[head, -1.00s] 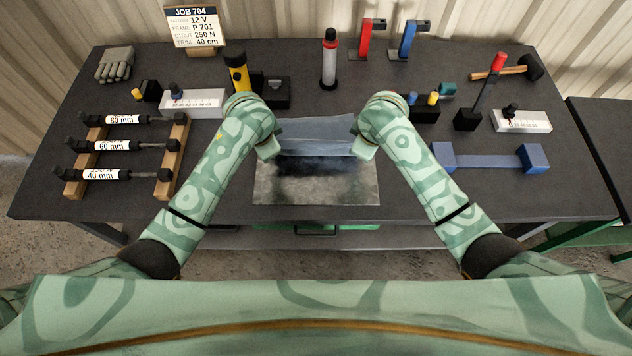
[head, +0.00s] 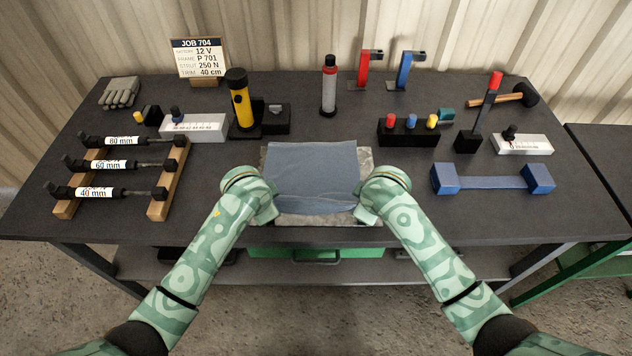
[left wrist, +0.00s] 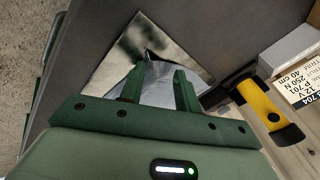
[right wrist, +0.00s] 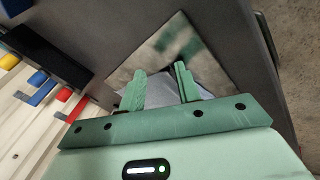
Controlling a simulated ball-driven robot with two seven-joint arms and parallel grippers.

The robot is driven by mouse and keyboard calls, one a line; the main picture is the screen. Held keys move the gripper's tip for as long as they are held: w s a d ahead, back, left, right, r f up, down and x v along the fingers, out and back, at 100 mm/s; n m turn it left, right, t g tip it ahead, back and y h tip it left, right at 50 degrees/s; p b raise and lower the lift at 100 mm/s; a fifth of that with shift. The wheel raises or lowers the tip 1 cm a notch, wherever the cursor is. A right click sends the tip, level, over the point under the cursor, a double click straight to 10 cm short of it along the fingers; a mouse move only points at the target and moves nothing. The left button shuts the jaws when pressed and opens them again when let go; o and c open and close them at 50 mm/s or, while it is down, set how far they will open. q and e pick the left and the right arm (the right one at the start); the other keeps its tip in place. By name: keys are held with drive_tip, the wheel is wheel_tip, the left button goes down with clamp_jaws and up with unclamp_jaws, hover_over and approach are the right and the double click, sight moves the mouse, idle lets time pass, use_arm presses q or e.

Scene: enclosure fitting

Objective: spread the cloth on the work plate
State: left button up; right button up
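The blue-grey cloth (head: 312,175) lies over most of the work plate (head: 290,219) in the head view, mostly flat, with a soft fold along its front part. Plate shows along the front and at the right. My left gripper (head: 268,207) is at the cloth's front left corner and my right gripper (head: 362,208) at its front right corner. In the left wrist view the fingers (left wrist: 157,84) stand apart, with cloth (left wrist: 158,97) between and beyond them. In the right wrist view the fingers (right wrist: 160,82) also stand apart over cloth and plate (right wrist: 165,48).
Behind the plate stand a yellow flashlight (head: 241,103), a grey bottle (head: 329,88) and red and blue clamps (head: 404,72). A strut rack (head: 165,182) is at the left, a blue bar (head: 492,182) at the right. The table beside my grippers is clear.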

use_arm(q)
drive_tip(key=shift+s+d+f, duration=0.25)
drive_tip(key=shift+s+d, duration=0.05)
drive_tip(key=shift+d, duration=0.1)
use_arm(e)
drive_tip(key=shift+s+a+f, duration=0.25)
drive_tip(key=shift+s+a, duration=0.05)
drive_tip(key=shift+a, duration=0.1)
use_arm(q)
drive_tip(key=shift+r, duration=0.2)
use_arm(e)
drive_tip(key=shift+r, duration=0.2)
use_arm(q)
drive_tip(key=v, duration=0.3)
drive_tip(key=shift+w+r, duration=0.15)
drive_tip(key=shift+w, duration=0.1)
use_arm(e)
drive_tip(key=v, duration=0.3)
drive_tip(key=shift+w+r, duration=0.15)
drive_tip(key=shift+w, duration=0.1)
use_arm(q)
drive_tip(key=s+v, duration=0.1)
drive_tip(key=v, duration=0.6)
drive_tip(key=shift+s+a, duration=0.2)
use_arm(e)
drive_tip(key=s+v, duration=0.1)
drive_tip(key=v, duration=0.6)
drive_tip(key=shift+s+d, duration=0.2)
